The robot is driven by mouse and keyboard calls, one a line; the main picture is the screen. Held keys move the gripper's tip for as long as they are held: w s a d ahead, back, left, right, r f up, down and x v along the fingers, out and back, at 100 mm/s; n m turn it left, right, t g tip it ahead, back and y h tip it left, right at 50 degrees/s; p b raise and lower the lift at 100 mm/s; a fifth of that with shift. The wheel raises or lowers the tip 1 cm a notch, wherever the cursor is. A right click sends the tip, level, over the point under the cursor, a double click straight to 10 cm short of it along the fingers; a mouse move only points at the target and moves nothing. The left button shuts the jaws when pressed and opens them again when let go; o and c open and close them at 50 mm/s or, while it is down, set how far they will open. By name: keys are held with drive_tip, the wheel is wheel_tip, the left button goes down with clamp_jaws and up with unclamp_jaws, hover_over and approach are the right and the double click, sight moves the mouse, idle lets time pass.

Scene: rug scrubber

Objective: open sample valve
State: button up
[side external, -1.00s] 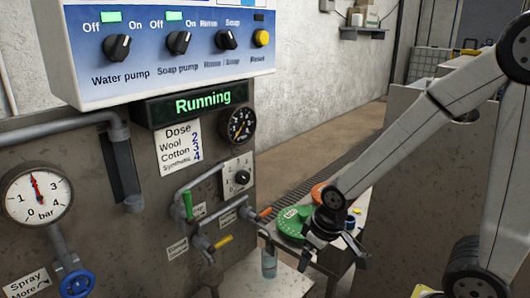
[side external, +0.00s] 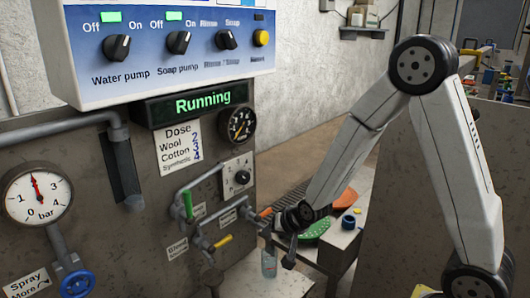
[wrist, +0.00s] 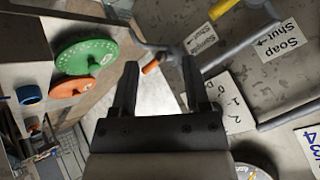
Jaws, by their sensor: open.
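The sample valve has an orange handle (side external: 265,212) on a grey pipe low on the panel's right side. In the wrist view the orange handle (wrist: 152,67) shows between my fingertips, just beyond them as seen. A "Sample Shut" label with an arrow (wrist: 201,40) is beside it there. My gripper (side external: 281,238) is open and close to the valve, on its right side in the side view. The wrist view shows both fingers of my gripper (wrist: 160,64) apart with nothing held. I cannot tell whether a finger touches the handle.
A clear bottle (side external: 269,262) stands below the valve outlet. A yellow handle (side external: 223,241) and a green handle (side external: 188,205) are left on the same pipework. A green disc (side external: 313,231) and an orange disc (side external: 346,199) lie on the bench to the right.

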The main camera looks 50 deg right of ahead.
sight(264, 216)
drive_tip(key=w+d+f+m+t+h, duration=0.1)
drive_tip(key=w+d+m+t, duration=0.1)
drive_tip(key=m, duration=0.1)
drive_tip(key=w+d+f+m+t+h, duration=0.1)
drive_tip(key=w+d+f+m+t, duration=0.1)
drive_tip(key=w+d+m, duration=0.1)
drive_tip(key=w+d+f+m+t+h, duration=0.1)
drive_tip(key=w+d+f+m+h, duration=0.1)
drive_tip(key=m, duration=0.3)
drive_tip(key=shift+w+d+t, duration=0.4)
drive_tip(key=shift+d, duration=0.05)
drive_tip(key=shift+w+d+f+m+t+h, duration=0.1)
drive_tip(key=shift+d+f+m+t+h, duration=0.15)
drive_tip(key=shift+d+m+h, duration=0.25)
drive_tip(key=shift+d+f+m+t+h, duration=0.1)
drive_tip(key=shift+d+m+t+h, duration=0.15)
drive_tip(key=shift+m, duration=0.35)
drive_tip(key=x, duration=0.7)
drive_tip(key=shift+w+f, duration=0.15)
drive_tip(key=shift+w, duration=0.15)
drive_tip(key=shift+d, duration=0.1)
drive_tip(key=shift+c, duration=0.2)
clamp_jaws()
